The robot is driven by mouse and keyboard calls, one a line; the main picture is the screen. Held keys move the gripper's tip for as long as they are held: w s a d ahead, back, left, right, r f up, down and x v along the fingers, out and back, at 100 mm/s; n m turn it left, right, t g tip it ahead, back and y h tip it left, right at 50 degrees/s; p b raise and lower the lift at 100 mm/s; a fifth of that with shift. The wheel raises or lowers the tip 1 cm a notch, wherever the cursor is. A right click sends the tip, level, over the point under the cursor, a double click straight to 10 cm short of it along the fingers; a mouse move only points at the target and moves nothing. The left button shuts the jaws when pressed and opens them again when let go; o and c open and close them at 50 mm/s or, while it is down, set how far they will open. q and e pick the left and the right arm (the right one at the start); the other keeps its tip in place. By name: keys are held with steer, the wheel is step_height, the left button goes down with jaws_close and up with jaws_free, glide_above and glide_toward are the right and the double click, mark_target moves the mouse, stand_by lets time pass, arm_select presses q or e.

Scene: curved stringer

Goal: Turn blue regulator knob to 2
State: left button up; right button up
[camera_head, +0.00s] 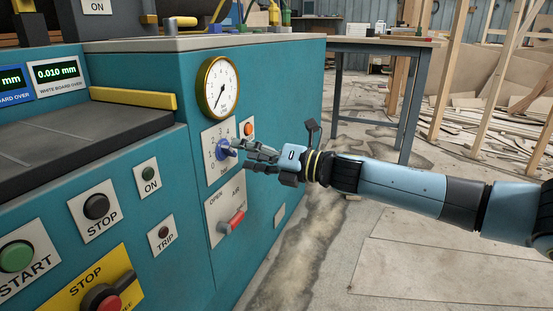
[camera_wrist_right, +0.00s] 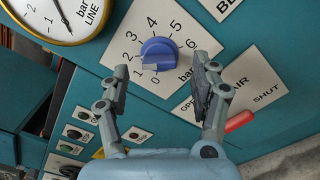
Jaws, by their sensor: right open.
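The blue regulator knob (camera_head: 225,149) sits on a white dial plate on the teal machine front. In the right wrist view the knob (camera_wrist_right: 160,49) shows large, with numbers from 0 to 6 around it. A pale mark on its lower edge faces the area between 0 and 1. My right gripper (camera_head: 244,157) is in front of the plate, its fingertips close to the knob. In the right wrist view its fingers (camera_wrist_right: 161,75) are apart, one on each side below the knob, with nothing between them. Contact with the knob cannot be told. My left gripper is out of view.
A round pressure gauge (camera_head: 217,88) is above the knob. A red air lever (camera_head: 231,222) is below it, and an orange button (camera_head: 248,129) is at its upper right. Several buttons and a yellow stop panel (camera_head: 91,290) are to the left.

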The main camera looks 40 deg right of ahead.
steer(key=v, duration=0.8)
steer(key=shift+s, duration=0.3)
steer(key=shift+d, duration=0.1)
steer(key=s+a+f+m+g+h, duration=0.2)
steer(key=s+f+m, duration=0.35)
steer(key=f, duration=0.35)
steer(key=s+a+f+m+g+h, duration=0.3)
steer(key=s+f+m, duration=0.25)
steer(key=f, duration=0.35)
steer(key=s+a+f+m+g+h, duration=0.2)
steer(key=s+f+m, duration=0.35)
steer(key=f, duration=0.45)
steer(key=s+a+f+m+g, duration=0.4)
steer(key=s+f+m+g, duration=0.3)
steer(key=s, duration=0.4)
arm_select(q)
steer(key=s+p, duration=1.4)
steer(key=p, duration=0.1)
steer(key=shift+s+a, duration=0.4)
arm_select(e)
steer(key=s+d+m+g, duration=0.1)
steer(key=s+m, duration=0.5)
steer(key=s, duration=1.4)
steer(key=shift+s+f+m+g+h, duration=0.15)
steer(key=shift+f+m+g+h, duration=0.25)
steer(key=shift+g, duration=0.2)
